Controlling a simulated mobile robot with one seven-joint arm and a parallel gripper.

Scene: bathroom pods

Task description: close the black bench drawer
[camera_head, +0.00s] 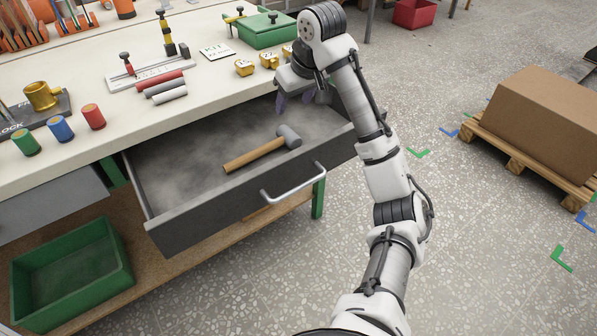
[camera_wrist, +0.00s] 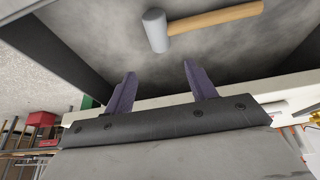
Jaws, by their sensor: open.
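The black bench drawer (camera_head: 188,220) is pulled well out from under the bench top in the head view. Its front carries a light metal bar handle (camera_head: 295,187). A mallet with a wooden handle and grey head (camera_head: 262,150) lies inside, and it also shows in the wrist view (camera_wrist: 155,30). My gripper (camera_head: 293,103) is over the far right part of the drawer, close to the bench edge. In the wrist view its two purple fingers (camera_wrist: 160,92) are spread with nothing between them. The fingers are partly hidden by the wrist in the head view.
The bench top (camera_head: 215,88) holds coloured cylinders, yellow weights and a green box (camera_head: 265,30). A green bin (camera_head: 75,275) sits on the lower shelf. A cardboard box (camera_head: 545,120) on a pallet stands at right. The floor before the drawer is clear.

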